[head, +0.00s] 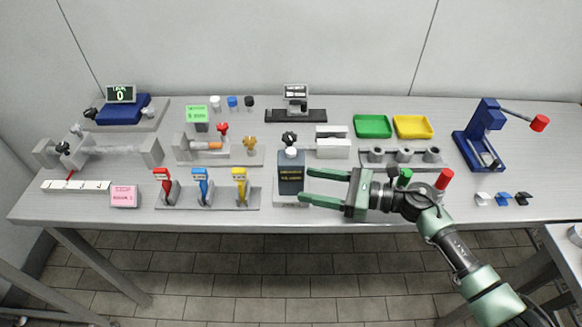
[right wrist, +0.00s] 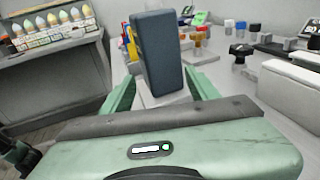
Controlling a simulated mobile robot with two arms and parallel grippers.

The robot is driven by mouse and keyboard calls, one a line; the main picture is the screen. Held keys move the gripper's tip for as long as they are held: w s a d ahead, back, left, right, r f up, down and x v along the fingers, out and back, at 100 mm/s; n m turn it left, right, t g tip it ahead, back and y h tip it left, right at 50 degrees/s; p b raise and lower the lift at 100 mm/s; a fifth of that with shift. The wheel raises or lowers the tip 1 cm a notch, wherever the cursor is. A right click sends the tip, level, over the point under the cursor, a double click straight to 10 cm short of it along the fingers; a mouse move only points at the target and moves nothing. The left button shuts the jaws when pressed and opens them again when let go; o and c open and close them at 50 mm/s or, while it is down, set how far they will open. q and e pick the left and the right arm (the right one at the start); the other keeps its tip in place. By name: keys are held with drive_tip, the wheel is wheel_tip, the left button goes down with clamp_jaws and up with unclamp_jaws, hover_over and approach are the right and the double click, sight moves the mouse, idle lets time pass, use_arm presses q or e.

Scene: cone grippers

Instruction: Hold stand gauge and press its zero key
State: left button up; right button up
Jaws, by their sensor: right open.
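A dark blue-grey boxy gauge (head: 291,180) with small yellowish lettering on its face stands upright on a pale base near the table's front edge. I take it for the stand gauge; its zero key cannot be made out. The gauge also shows in the right wrist view (right wrist: 157,50), ahead of and between my fingers. My right gripper (head: 304,185) is open, with its fingers pointing left and their tips close to the gauge's right side. I cannot tell whether they touch it. My left gripper is not in view.
Red, blue and yellow tools (head: 200,187) stand in a rack left of the gauge. A white block (head: 333,148) lies behind my gripper. Green (head: 373,126) and yellow (head: 413,126) trays lie at the back. A holder with round sockets (head: 404,158) stands behind my right wrist.

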sight(301, 184)
drive_tip(key=b+x, duration=0.1)
drive_tip(key=x, duration=0.2)
drive_tip(key=shift+a+f+b, duration=0.1)
drive_tip(key=shift+a+b, duration=0.1)
drive_tip(key=shift+b, duration=0.1)
drive_tip(key=shift+w+a, duration=0.15)
drive_tip(key=shift+a, duration=0.15)
drive_tip(key=shift+w+a, duration=0.1)
drive_tip(key=shift+a, duration=0.15)
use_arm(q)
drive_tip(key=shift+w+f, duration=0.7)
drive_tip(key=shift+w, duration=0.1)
use_arm(e)
drive_tip(key=c, duration=0.7)
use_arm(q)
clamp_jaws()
use_arm(e)
drive_tip(key=shift+c, duration=0.2)
